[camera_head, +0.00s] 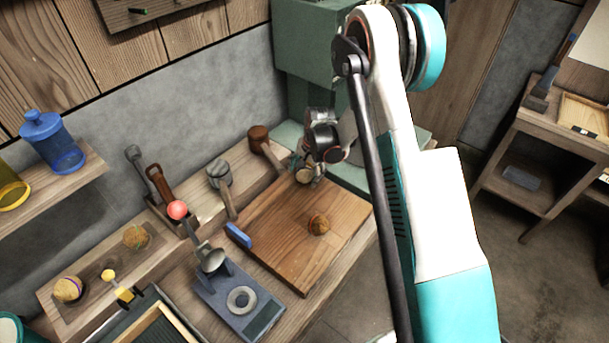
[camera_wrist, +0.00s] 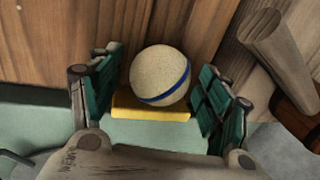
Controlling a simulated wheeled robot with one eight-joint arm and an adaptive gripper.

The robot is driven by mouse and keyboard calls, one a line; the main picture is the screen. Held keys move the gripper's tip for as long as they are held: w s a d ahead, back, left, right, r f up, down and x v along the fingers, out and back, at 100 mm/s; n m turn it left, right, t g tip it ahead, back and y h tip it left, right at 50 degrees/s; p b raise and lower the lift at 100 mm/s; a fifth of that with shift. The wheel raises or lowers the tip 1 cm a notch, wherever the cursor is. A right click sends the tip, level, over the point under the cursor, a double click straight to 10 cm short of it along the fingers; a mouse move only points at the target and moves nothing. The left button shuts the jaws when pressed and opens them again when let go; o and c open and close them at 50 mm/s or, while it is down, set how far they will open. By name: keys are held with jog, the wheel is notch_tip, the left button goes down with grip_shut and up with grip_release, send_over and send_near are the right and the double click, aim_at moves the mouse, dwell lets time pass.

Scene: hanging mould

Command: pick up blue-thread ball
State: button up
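The blue-thread ball (camera_wrist: 158,76) is cream with a blue band around its lower part. In the wrist view it lies between my gripper's (camera_wrist: 160,95) two green-padded fingers, just above or on a yellow block (camera_wrist: 150,108). The fingers are spread on both sides of it, with a small gap on the left; the right pad is very close, and contact there is unclear. In the head view my gripper (camera_head: 308,172) is low at the far edge of the wooden board, with a small tan round shape at its tip, probably this ball.
Other balls (camera_head: 68,289) rest farther left. A wooden handle (camera_wrist: 275,45) is close on the right in the wrist view.

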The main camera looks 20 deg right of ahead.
jog(key=c, duration=0.9)
